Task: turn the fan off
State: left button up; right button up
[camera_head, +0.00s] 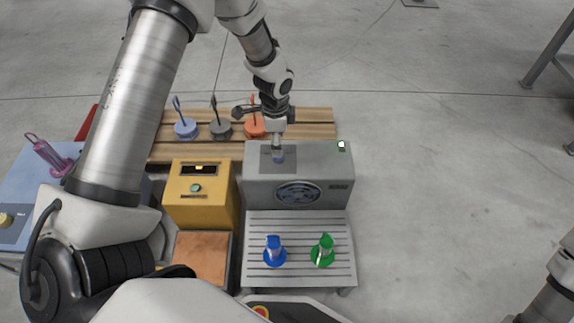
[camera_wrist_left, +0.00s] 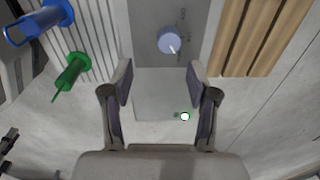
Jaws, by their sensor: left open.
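A grey box-shaped fan unit (camera_head: 318,158) has a round dark grille (camera_head: 299,193) on its front. A blue-grey knob (camera_head: 278,158) with a pale pointer line sits on a darker panel on its top. The knob shows whole in the left wrist view (camera_wrist_left: 170,40). A small lit white-green indicator (camera_head: 341,146) is at the top right of the unit; it also shows in the wrist view (camera_wrist_left: 184,116). My left gripper (camera_wrist_left: 160,82) is open and empty, pointing down close above the knob, which lies beyond the fingertips, not between them. My right gripper is out of view.
A slatted shelf (camera_head: 348,268) before the unit bears a blue piece (camera_head: 274,252) and a green piece (camera_head: 323,251). A yellow box (camera_head: 199,206) stands close on the left. Wooden slats (camera_head: 320,122) with several round-based items lie behind. Bare floor lies right.

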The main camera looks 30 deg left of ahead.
pick_arm(q)
jog(key=shift+w+a+f, duration=0.15)
jog(key=shift+w+a, duration=0.25)
jog(key=shift+w, duration=0.15)
jog(key=shift+m, duration=0.3)
notch_tip(320, 180, down, 7)
jog(key=b, duration=0.3)
jog(key=shift+w+b, duration=0.1)
jog(key=shift+b, duration=0.25)
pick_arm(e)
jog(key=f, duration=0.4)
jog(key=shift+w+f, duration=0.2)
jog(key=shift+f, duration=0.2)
pick_arm(q)
grip_shut()
